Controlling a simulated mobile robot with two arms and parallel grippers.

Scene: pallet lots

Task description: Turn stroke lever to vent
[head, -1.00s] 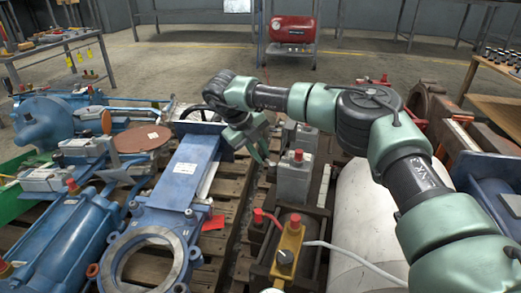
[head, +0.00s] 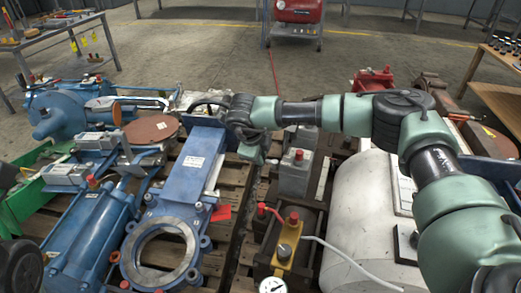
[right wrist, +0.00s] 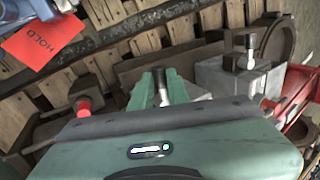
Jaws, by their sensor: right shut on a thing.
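My right gripper (head: 252,155) points down beside the blue valve body (head: 195,165), left of a grey box with a red cap (head: 297,173). In the right wrist view, its green fingers (right wrist: 165,88) are closed around a small dark-and-silver upright piece (right wrist: 160,84). I cannot tell whether this piece is the stroke lever; the gripper hides most of it. My left gripper is not in view.
A red HOLD tag (right wrist: 42,42) hangs by the blue valve; it also shows in the head view (head: 221,212). A white cylinder (head: 355,215) lies to the right, under my right arm. A gauge (head: 272,286) and a pale hose (head: 345,262) are near the front. Open floor lies beyond the pallets.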

